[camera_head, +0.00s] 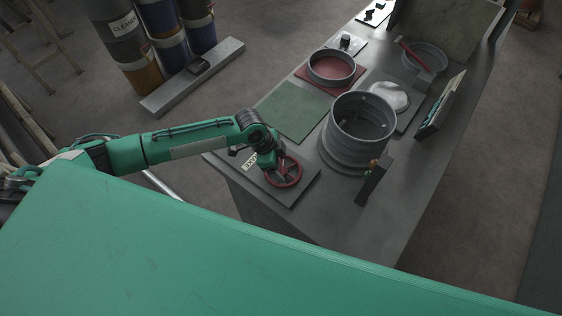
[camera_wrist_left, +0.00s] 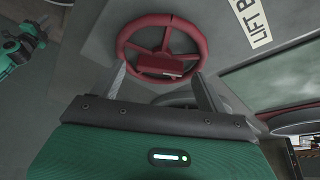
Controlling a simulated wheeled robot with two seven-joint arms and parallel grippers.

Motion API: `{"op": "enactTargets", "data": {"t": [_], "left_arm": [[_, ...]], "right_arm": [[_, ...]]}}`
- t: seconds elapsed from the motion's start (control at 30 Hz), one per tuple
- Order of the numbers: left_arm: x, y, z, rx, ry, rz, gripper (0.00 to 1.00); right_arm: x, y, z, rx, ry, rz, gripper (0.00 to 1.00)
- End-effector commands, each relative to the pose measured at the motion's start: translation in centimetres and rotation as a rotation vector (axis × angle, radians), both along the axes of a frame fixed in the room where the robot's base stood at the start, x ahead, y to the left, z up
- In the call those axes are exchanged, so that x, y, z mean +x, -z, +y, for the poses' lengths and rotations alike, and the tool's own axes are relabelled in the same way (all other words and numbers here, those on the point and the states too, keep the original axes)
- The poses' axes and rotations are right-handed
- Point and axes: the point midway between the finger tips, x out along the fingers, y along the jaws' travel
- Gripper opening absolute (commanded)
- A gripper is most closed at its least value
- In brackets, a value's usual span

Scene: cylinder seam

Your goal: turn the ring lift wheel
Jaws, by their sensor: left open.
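The ring lift wheel is a red spoked wheel (camera_head: 298,174) on a grey plate at the bench's near left corner. In the left wrist view the wheel (camera_wrist_left: 203,42) fills the top middle, with a red block at its lower part. My left gripper (camera_head: 273,168) is right at the wheel. In the wrist view its two fingers (camera_wrist_left: 160,72) are apart, reaching toward the wheel's lower rim, one on each side of the red block. I cannot tell whether they touch it. My right gripper is not in view.
A grey open cylinder (camera_head: 362,122) stands right of the wheel, with a small dark post (camera_head: 369,186) in front. A green mat (camera_head: 293,110), a red-floored round tray (camera_head: 332,68) and a tilted panel (camera_head: 440,106) lie farther back. A label (camera_wrist_left: 250,20) sits beside the wheel.

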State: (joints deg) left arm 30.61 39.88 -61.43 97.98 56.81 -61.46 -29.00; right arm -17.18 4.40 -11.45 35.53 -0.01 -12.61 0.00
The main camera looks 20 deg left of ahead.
Motion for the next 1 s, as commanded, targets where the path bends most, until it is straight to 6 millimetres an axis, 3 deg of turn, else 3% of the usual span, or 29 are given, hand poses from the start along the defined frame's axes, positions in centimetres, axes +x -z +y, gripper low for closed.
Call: {"op": "enactTargets", "data": {"t": [0.43, 0.67, 1.0], "left_arm": [[0.06, 1.07, -0.40, 0.001, 0.000, 0.000, 0.76], [0.07, 1.04, -0.38, 0.001, 0.000, 0.000, 0.32], [0.16, 1.08, -0.37, 0.001, 0.041, 0.000, 0.32]], "right_arm": [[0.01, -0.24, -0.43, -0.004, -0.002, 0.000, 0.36], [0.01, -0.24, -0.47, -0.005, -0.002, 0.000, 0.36], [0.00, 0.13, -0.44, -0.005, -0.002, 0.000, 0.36]]}}
